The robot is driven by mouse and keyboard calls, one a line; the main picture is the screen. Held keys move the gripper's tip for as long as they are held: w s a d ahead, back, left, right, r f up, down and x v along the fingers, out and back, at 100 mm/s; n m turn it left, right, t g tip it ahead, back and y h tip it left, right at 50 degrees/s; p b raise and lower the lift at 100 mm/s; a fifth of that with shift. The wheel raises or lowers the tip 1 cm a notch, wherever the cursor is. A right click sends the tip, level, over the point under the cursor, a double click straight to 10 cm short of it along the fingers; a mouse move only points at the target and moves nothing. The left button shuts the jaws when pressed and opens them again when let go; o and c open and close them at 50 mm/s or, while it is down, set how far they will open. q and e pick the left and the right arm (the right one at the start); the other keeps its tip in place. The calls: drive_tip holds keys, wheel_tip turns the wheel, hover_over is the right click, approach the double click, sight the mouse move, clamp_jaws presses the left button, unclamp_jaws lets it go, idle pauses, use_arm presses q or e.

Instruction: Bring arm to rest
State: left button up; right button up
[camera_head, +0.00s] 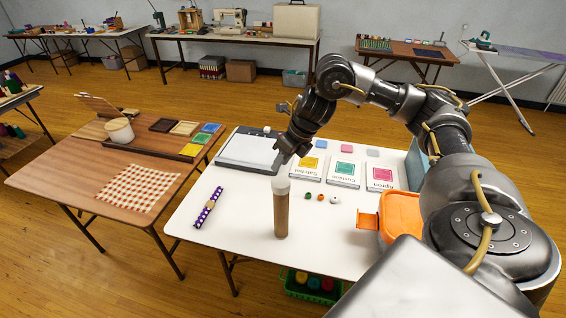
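My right arm (447,135) reaches in from the right and bends over the white table (235,232). My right gripper (281,168) points down, just above or behind the white top of an upright brown tube (281,215). Its fingers are small and dark here, so I cannot tell whether they are open or touch the tube. My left arm and gripper are not in view.
The white table holds a purple patterned roll (208,206), a grey-white board (247,151), labelled cards (343,173), small beads (321,198) and an orange bin (402,214). A brown table (75,180) with a checked cloth (139,187) stands left. A green crate (313,293) sits below.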

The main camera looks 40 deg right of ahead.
drive_tip(key=m, duration=0.5)
drive_tip(key=shift+a+f, duration=0.1)
drive_tip(key=shift+f, duration=0.15)
drive_tip(key=c, duration=0.5)
drive_tip(key=m, duration=0.3)
drive_tip(key=shift+f+t, duration=0.1)
drive_tip(key=shift+t, duration=0.2)
clamp_jaws()
drive_tip(key=m, duration=0.5)
drive_tip(key=shift+f+y, duration=0.15)
drive_tip(key=shift+y, duration=0.15)
drive_tip(key=m, duration=0.3)
drive_tip(key=shift+p, duration=0.3)
drive_tip(key=m, duration=0.5)
drive_tip(key=shift+f+t, duration=0.2)
drive_tip(key=shift+t, duration=0.1)
drive_tip(key=m, duration=0.2)
drive_tip(key=shift+m, duration=0.3)
drive_tip(key=m, duration=0.4)
drive_tip(key=shift+f, duration=0.1)
drive_tip(key=m, duration=0.3)
drive_tip(key=shift+d+m+t+y, duration=0.2)
drive_tip(key=shift+m+t+y, duration=0.1)
drive_tip(key=shift+m, duration=0.1)
drive_tip(key=shift+f, duration=0.1)
